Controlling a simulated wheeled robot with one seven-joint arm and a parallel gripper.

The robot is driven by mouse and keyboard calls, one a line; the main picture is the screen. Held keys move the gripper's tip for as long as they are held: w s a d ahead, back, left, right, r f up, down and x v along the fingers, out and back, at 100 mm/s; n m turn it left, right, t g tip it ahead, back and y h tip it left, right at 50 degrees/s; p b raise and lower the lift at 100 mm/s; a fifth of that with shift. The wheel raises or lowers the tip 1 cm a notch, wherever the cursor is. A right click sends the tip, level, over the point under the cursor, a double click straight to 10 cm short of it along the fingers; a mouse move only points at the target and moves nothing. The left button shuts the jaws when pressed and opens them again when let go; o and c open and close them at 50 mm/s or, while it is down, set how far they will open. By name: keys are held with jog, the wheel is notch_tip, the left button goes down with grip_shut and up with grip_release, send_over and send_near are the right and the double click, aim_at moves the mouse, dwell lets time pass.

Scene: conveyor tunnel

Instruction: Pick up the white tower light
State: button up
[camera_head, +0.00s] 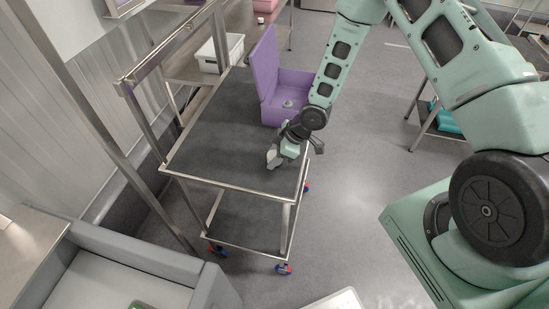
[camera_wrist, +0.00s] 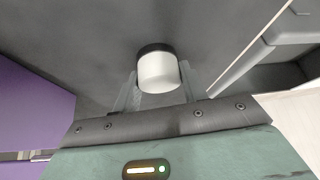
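The white tower light (camera_wrist: 157,72) shows in the wrist view as a short white cylinder with a dark band at its far end. It lies between the two fingers of my gripper (camera_wrist: 158,84), with one finger close along each side. I cannot tell whether the fingers press on it. In the head view my gripper (camera_head: 275,157) is low over the near part of the dark cart top (camera_head: 215,140). A pale grey shape is at its fingers there, too small to tell apart as finger or light.
An open purple box (camera_head: 290,95) stands on the cart just behind my gripper, and shows at left in the wrist view (camera_wrist: 30,110). A white bin (camera_head: 220,52) stands farther back. A metal frame (camera_head: 130,85) borders the cart's left side. The cart top's left part is clear.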

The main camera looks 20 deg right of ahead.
jog(key=c, duration=0.3)
jog(key=shift+r, duration=0.1)
jog(key=shift+c, duration=0.2)
notch_tip(320, 180, up, 10)
jog(key=shift+f+b, duration=0.1)
jog(key=shift+b, duration=0.55)
